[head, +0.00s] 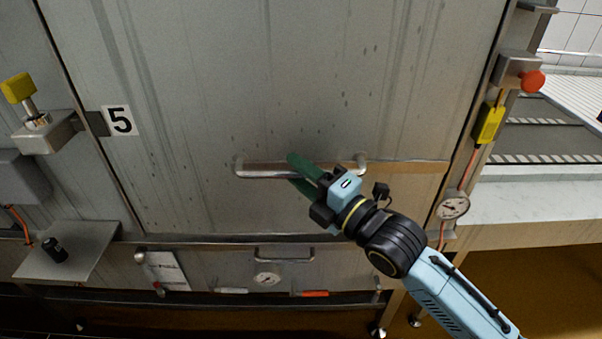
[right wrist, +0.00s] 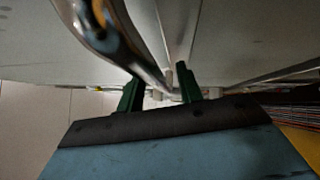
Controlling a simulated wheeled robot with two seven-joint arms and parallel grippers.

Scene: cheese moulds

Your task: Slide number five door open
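The number five door (head: 290,90) is a large grey metal panel with a "5" label (head: 120,121) at its left edge. It fills most of the head view and looks closed. Its horizontal bar handle (head: 262,173) sits low on the panel. My right gripper (head: 296,170) is at the handle, with its green fingers apart, one above and one below the bar. In the right wrist view the shiny handle bar (right wrist: 120,50) runs down towards the space between the spread fingers (right wrist: 158,90). Whether a finger touches the bar is unclear. My left gripper is out of view.
A red button box (head: 518,73), a yellow tag (head: 488,124) and a gauge (head: 453,206) line the right frame. A yellow-knobbed valve (head: 20,90) and a small shelf (head: 75,250) stand at the left. A drawer-like panel (head: 215,267) lies below.

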